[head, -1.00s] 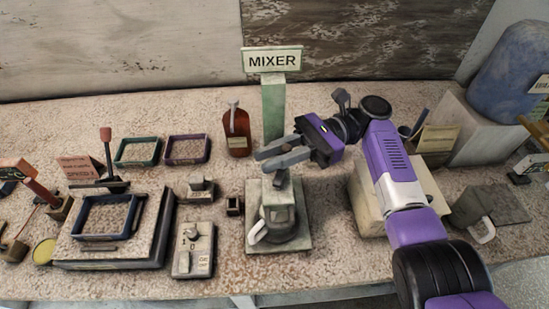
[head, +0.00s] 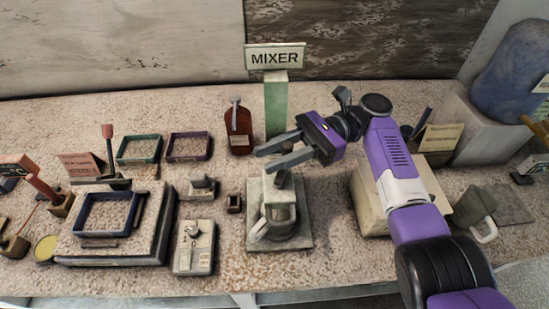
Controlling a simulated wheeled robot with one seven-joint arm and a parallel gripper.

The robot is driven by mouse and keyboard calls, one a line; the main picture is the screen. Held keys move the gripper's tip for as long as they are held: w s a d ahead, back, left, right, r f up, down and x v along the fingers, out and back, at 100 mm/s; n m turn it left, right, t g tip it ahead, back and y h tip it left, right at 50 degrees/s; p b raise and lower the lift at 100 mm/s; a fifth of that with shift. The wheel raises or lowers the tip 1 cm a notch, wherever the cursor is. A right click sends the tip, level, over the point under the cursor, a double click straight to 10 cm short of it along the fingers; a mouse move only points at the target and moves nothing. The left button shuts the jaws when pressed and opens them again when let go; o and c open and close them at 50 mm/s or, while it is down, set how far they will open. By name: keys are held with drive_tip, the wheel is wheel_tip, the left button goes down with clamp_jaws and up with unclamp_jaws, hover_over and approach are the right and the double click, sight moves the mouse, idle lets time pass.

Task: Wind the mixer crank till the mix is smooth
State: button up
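The mixer (head: 270,188) stands under the green post (head: 276,105) with the MIXER sign (head: 275,57). It is a pale block on a square base plate (head: 293,236), with a grey mug-like vessel (head: 281,222) at its front, white handle to the left. A short upright piece (head: 283,179), perhaps the crank's grip, shows on top, partly hidden by my gripper. My gripper (head: 263,160) is over the mixer's top, its two grey fingers pointing left with a gap between them. I see nothing held between them; contact with the crank cannot be told. The mix is not visible.
A brown bottle (head: 238,128) stands left of the post. A switch box (head: 194,248) and a framed platform (head: 150,245) lie to the left. A grey-green mug (head: 474,208) and a pale box (head: 368,205) are at right, the box partly under my arm.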

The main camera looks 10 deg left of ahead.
drive_tip(key=shift+w+r+m+t+y+p, duration=0.15)
drive_tip(key=shift+m+t+y+p, duration=0.2)
drive_tip(key=shift+p, duration=0.2)
